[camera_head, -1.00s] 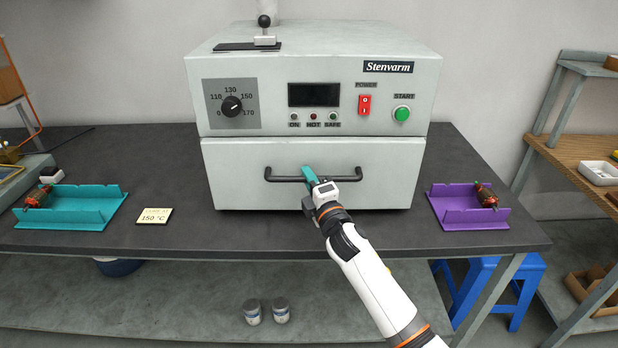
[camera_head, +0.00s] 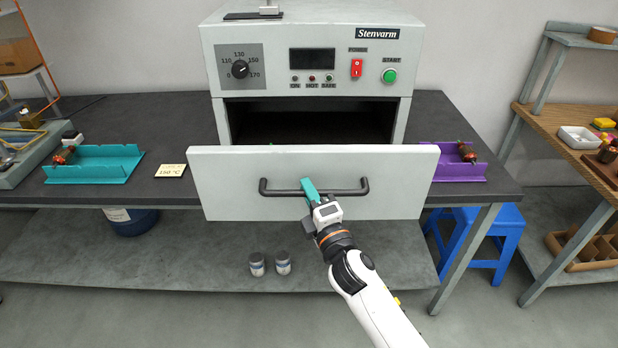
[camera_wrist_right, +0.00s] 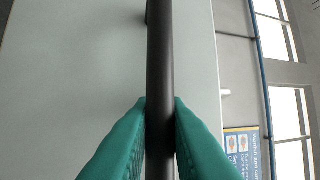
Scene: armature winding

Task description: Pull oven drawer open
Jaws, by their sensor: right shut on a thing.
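The grey-white oven (camera_head: 312,60) stands on the dark bench. Its drawer (camera_head: 215,180) is pulled out toward me, and a dark opening (camera_head: 310,120) shows behind its front. My right gripper (camera_head: 308,188) is shut on the black bar handle (camera_head: 280,192) near its middle. In the right wrist view, the teal fingers (camera_wrist_right: 160,125) lie on both sides of the dark handle bar (camera_wrist_right: 160,50). The drawer's inside is mostly hidden behind its front. My left gripper is not in view.
A teal tray (camera_head: 95,172) with an armature (camera_head: 65,156) sits at left, beside a 150 °C card (camera_head: 171,170). A purple tray (camera_head: 455,172) with an armature (camera_head: 467,153) is at right, partly hidden by the drawer front. Two jars (camera_head: 270,265) stand on the lower shelf.

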